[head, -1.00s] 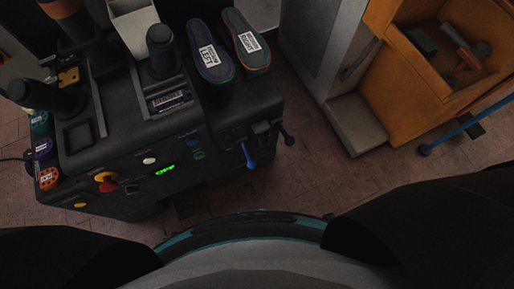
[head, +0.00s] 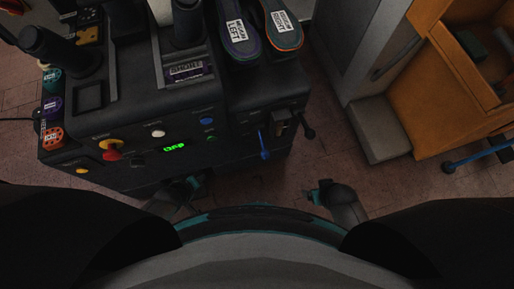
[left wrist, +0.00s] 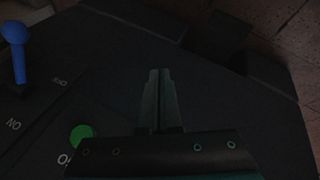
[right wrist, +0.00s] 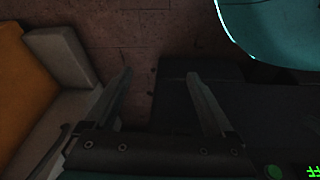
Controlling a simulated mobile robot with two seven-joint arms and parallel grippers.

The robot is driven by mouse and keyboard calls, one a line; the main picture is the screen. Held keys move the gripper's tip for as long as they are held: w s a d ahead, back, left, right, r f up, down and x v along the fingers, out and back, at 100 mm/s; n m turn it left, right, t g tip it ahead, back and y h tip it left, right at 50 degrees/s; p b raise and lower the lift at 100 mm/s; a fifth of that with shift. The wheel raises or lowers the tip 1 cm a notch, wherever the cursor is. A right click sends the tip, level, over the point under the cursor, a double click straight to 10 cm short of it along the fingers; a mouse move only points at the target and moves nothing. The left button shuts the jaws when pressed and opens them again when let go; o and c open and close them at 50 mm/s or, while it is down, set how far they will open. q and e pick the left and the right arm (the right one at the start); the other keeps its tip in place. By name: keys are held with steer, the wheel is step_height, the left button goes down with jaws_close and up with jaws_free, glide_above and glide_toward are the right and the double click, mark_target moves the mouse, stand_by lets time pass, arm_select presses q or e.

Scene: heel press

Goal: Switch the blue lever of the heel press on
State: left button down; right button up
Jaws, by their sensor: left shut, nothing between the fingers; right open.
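The heel press (head: 110,150) is a dark machine at the left of the head view. Its blue lever (head: 264,146) hangs downward from the right part of the front panel. The lever's round blue knob also shows in the left wrist view (left wrist: 16,35), at the upper left near white lettering. My left gripper (head: 195,183) is shut and empty, low in front of the panel, left of the blue lever and apart from it. Its closed fingers show in the left wrist view (left wrist: 160,75). My right gripper (head: 320,185) is open and empty, in front of the press and right of the lever.
A black lever (head: 306,125) sits close right of the blue one. A green button (left wrist: 82,132) is near my left fingers. Two labelled insoles (head: 240,38) lie on the press. An orange cabinet (head: 440,105) and grey block (head: 378,130) stand right, with floor between.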

arm_select(q)
steer(key=w+d+r+n+t+h+b, duration=0.1)
steer(key=w+d+r+n+h+b, duration=0.1)
steer(key=d+n, duration=0.3)
steer(key=w+d+r+n+h+b, duration=0.2)
steer(key=w+d+r+n+b, duration=0.1)
steer(key=d+n, duration=0.3)
steer(key=shift+w+d+t+h+b, duration=0.4)
steer(key=shift+w+b, duration=0.2)
steer(key=shift+w, duration=0.15)
arm_select(e)
steer(key=w+a+r, duration=0.1)
steer(key=r, duration=0.6)
steer(key=w+a+r+t, duration=0.1)
steer(key=w+r, duration=0.1)
steer(key=r, duration=0.5)
steer(key=shift+a, duration=0.35)
steer(key=shift+w, duration=0.15)
